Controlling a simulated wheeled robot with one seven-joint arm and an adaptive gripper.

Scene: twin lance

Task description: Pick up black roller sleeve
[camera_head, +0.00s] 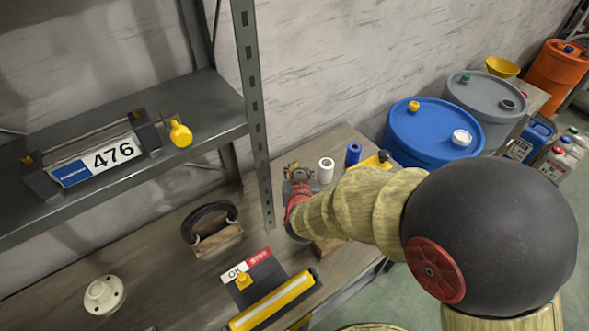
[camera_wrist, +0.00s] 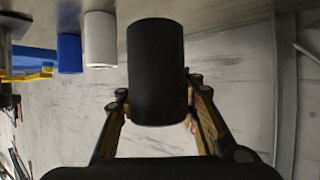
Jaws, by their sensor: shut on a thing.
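The black roller sleeve (camera_wrist: 157,65) is a plain dark cylinder in the middle of the wrist view. My gripper (camera_wrist: 160,108) has one finger on each side of it and is shut on it, near the end closer to the wrist. In the head view my gripper (camera_head: 298,178) is over the bench beside the shelf post. The black sleeve cannot be made out there behind my arm. Whether the sleeve touches the bench or hangs clear of it, I cannot tell.
A white sleeve (camera_head: 326,170) and a blue sleeve (camera_head: 353,153) stand close by on the bench (camera_head: 150,262). They also show in the wrist view, white (camera_wrist: 100,40) and blue (camera_wrist: 69,53). A metal shelf post (camera_head: 256,110) rises at the left. Blue drum (camera_head: 425,137) stands right.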

